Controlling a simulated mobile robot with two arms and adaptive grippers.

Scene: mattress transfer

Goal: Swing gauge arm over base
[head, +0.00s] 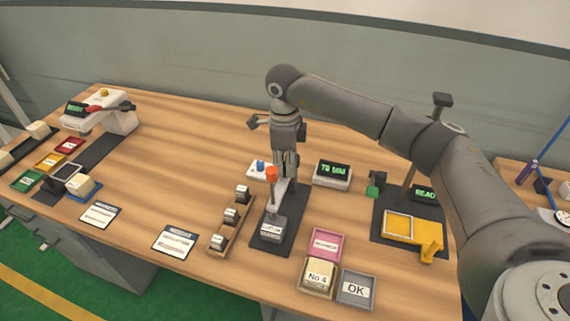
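A gauge stands on a dark base mat (264,244) near the middle of the table. Its pale gauge arm (278,196) runs along the mat, with an orange knob (271,174) at its upper end. A grey labelled block (272,228) sits at the front of the mat. My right gripper (288,172) points down right beside the orange knob, at the far end of the gauge. Whether its fingers touch the knob or arm, and how far apart they are, is too small to tell. My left gripper is not in view.
A green-lit display (333,174) stands right of the gauge. A wooden rack (226,232) with several small blocks is on the left. Pink (325,243) and grey (355,289) trays lie in front right. A yellow fixture (412,229) stands farther right.

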